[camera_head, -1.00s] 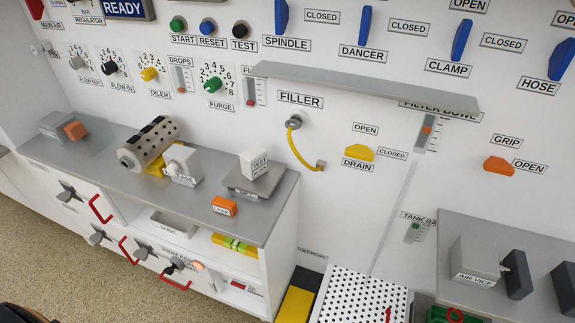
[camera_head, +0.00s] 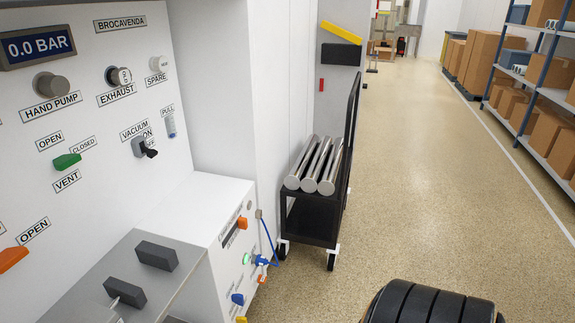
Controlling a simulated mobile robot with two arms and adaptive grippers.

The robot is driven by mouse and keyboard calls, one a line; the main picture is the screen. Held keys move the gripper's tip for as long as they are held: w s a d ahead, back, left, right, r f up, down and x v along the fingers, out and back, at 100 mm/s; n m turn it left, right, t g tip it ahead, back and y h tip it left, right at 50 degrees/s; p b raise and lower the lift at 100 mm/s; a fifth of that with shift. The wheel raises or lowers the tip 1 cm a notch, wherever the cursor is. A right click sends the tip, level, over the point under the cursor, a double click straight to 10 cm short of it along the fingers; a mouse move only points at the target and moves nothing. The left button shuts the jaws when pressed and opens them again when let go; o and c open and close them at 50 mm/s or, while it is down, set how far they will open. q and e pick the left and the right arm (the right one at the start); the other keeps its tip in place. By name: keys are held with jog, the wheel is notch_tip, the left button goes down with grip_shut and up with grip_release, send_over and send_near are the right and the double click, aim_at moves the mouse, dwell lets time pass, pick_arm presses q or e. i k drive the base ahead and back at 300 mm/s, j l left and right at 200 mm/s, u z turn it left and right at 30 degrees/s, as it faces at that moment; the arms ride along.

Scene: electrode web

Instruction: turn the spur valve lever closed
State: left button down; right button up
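No lever labelled spur can be read in view. Several small coloured levers sit on the end face of a white cabinet at the lower middle: an orange one (camera_head: 242,222), a blue one (camera_head: 261,261) and another blue one (camera_head: 238,299). Their labels are too small to read, so I cannot tell if one is the spur valve. On the white wall panel, a green vent lever (camera_head: 67,161) sits between OPEN and CLOSED labels, pointing nearer CLOSED. An orange lever (camera_head: 11,258) is cut by the left edge. Neither of my grippers is in view.
A black cart (camera_head: 310,217) carrying metal rollers (camera_head: 314,166) stands just beyond the cabinet. A grey worktop (camera_head: 135,255) with dark blocks juts out at lower left. The floor (camera_head: 410,170) is open toward shelving (camera_head: 530,80) with boxes at right.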

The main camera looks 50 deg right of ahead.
aim_at(238, 299)
jog(key=z, duration=1.3)
jog(key=l, duration=0.5)
jog(key=i+l+z, duration=0.1)
jog(key=l, duration=0.35)
